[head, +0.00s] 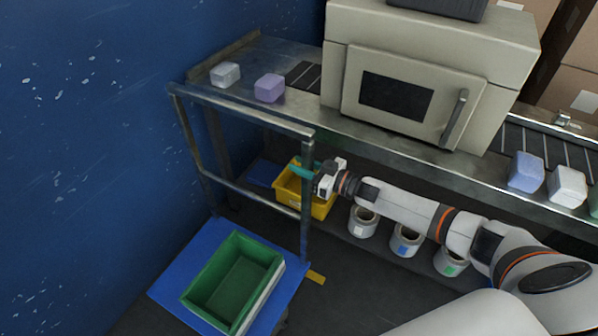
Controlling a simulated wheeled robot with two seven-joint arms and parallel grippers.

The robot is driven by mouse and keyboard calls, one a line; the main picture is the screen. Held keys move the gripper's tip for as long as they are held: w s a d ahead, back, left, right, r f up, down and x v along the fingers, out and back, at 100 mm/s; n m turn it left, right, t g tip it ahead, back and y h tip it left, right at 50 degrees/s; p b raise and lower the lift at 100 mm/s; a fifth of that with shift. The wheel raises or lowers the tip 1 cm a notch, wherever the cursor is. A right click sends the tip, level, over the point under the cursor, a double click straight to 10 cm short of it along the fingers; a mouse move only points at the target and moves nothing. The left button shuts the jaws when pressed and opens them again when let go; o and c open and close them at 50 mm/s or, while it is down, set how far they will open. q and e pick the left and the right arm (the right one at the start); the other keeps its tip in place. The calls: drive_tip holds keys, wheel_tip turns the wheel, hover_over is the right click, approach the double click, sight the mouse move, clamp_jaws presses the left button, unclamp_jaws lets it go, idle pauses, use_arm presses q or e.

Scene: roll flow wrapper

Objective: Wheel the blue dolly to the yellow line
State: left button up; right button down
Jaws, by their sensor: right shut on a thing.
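The blue dolly (168,288) stands at the lower left beside the blue wall, with a grey tube handle (245,111) rising at its far end. A green crate (275,258) sits on its deck. A short piece of the yellow line (316,276) shows on the floor at the dolly's right edge; the rest of it is hidden. My right gripper (304,171), with teal fingers, is shut on the right upright of the dolly handle. My left gripper is out of view.
A conveyor (370,133) with a beige machine (430,45) runs behind the handle, carrying several wrapped blocks. Below it are a yellow bin (320,209) and several white rolls, including one with a blue label (405,243). The blue wall (90,130) closes off the left.

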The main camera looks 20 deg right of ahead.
drive_tip(key=shift+w+d+r, duration=0.1)
drive_tip(key=shift+w+d, duration=0.2)
drive_tip(key=shift+d, duration=0.15)
drive_tip(key=c, duration=1.2)
unclamp_jaws()
drive_tip(key=shift+o, duration=0.2)
drive_tip(key=shift+s, duration=0.1)
drive_tip(key=shift+s+d, duration=0.25)
drive_tip(key=v, duration=1.1)
drive_tip(key=shift+d, duration=0.1)
